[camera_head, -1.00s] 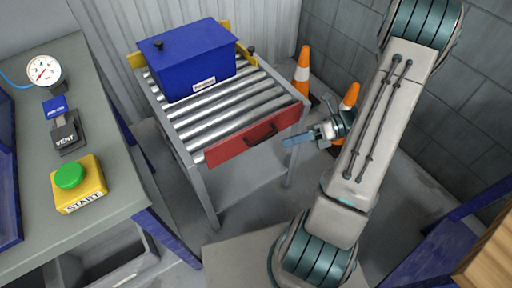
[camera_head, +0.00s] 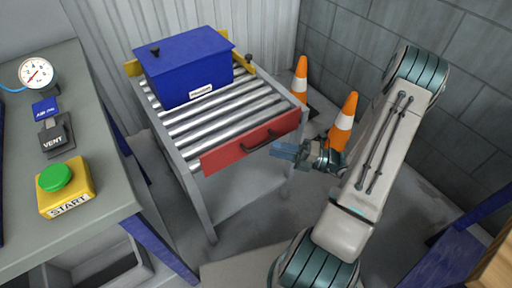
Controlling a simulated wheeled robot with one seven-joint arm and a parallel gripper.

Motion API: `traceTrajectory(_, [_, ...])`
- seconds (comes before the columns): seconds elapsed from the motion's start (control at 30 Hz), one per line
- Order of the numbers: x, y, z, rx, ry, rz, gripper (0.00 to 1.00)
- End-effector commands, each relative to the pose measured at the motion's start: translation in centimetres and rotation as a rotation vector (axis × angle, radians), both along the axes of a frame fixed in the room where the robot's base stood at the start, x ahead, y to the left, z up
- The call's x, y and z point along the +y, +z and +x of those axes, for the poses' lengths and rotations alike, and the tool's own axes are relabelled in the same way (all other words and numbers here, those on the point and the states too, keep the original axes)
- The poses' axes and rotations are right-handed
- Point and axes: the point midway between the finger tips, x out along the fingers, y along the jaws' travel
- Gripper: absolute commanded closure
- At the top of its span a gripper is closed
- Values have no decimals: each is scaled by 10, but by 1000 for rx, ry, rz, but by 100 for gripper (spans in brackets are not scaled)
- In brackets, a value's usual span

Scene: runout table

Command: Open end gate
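The end gate is a red panel (camera_head: 228,154) across the near end of the roller table (camera_head: 183,152). It stands upright and looks closed, with a dark bar handle (camera_head: 259,141) on its face. My gripper (camera_head: 276,150) is just right of the handle and in front of the gate, pointing left. It looks apart from the handle, though the depth between them is hard to judge. The fingers are seen from the side, so their opening does not show.
A blue lidded box (camera_head: 188,68) sits on the rollers toward the far end. Orange cones (camera_head: 343,122) stand by the wall on the right. A bench (camera_head: 100,150) with a green start button (camera_head: 55,177), vent switch (camera_head: 56,134) and gauge (camera_head: 36,73) is at left.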

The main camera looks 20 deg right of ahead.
Motion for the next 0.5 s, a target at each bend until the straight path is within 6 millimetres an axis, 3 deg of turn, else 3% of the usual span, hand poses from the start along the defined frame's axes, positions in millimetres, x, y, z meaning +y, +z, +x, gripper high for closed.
traceTrajectory(0.2, [33, 5, 16, -2, 0, -1, 68])
traceTrajectory(0.5, [49, 8, 24, 0, -3, -2, 68])
